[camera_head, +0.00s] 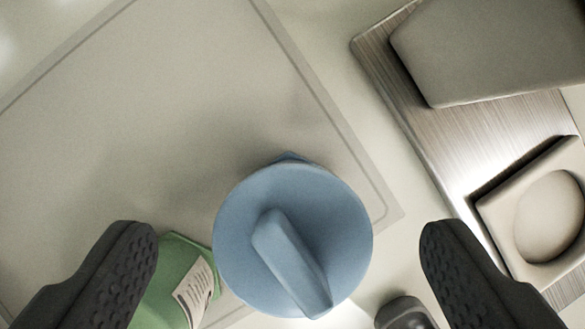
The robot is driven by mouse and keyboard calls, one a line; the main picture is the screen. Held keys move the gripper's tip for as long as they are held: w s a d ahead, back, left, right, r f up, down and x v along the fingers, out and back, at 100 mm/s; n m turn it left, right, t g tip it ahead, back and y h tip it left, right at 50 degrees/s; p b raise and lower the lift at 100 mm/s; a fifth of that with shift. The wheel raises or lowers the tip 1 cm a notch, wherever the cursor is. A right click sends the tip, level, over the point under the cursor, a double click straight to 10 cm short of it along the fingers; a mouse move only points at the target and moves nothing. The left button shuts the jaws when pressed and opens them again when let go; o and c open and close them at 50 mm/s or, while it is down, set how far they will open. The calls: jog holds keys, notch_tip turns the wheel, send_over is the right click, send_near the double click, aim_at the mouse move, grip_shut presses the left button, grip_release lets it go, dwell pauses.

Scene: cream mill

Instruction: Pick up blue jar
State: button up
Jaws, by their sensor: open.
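The blue jar (250,238) is seen from above, with a round blue lid and a raised bar handle across it. It is in the lower middle of the view, between the two dark fingers of my gripper (288,250). The fingers are open, with a gap on both sides of the lid. The jar's body is mostly hidden under the lid. I cannot tell how far the fingertips are above or below the lid.
A green object with a white label (172,280) lies close left of the jar, partly behind the left finger. A small dark grey object (405,312) is at the bottom right. A grey mat (190,90) lies beneath. A metal tray (460,130) holds beige pieces at right.

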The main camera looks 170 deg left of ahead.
aim_at(291, 205)
jog(key=shift+s+p+x, duration=0.2)
jog(key=shift+p+x, duration=0.15)
jog(key=shift+x, duration=1.1)
jog(key=shift+s+p+x, duration=0.2)
jog(key=shift+p+x, duration=0.1)
jog(key=shift+x, duration=1.15)
jog(key=shift+a+f, duration=0.1)
jog(key=c, duration=0.8)
